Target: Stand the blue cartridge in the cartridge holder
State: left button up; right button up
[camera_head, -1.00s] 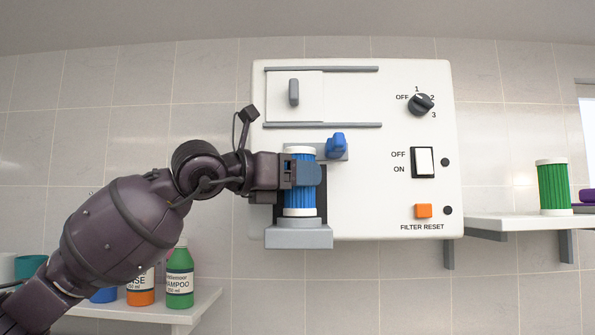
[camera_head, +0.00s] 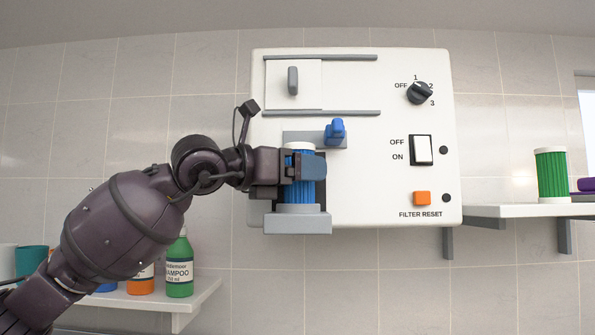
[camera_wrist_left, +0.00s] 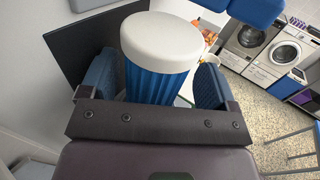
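The blue cartridge (camera_head: 300,190), ribbed with white caps, stands upright in the grey cartridge holder (camera_head: 297,224) on the white wall panel. Its lower end is hidden behind the holder's rim. My left gripper (camera_head: 307,167) is around the upper part of the cartridge, one finger in front of it. In the left wrist view, the cartridge's white top (camera_wrist_left: 162,40) sits between the two blue fingers (camera_wrist_left: 155,88), with a narrow gap showing on each side, so the gripper looks open. My right gripper is not in view.
A blue latch (camera_head: 335,131) sits just above the cartridge. The panel also has a knob (camera_head: 419,93), a switch (camera_head: 423,150) and an orange button (camera_head: 422,198). A green cartridge (camera_head: 551,175) stands on the right shelf (camera_head: 500,211). Bottles stand on a lower left shelf (camera_head: 190,297).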

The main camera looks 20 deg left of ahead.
pick_arm(q)
jog(key=shift+w+a, duration=0.1)
jog(key=shift+a, duration=0.1)
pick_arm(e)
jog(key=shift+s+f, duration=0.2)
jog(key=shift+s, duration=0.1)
pick_arm(q)
jog(key=shift+a, duration=0.15)
jog(key=b+v, duration=0.2)
jog(key=v, duration=0.8)
jog(key=shift+s, duration=0.35)
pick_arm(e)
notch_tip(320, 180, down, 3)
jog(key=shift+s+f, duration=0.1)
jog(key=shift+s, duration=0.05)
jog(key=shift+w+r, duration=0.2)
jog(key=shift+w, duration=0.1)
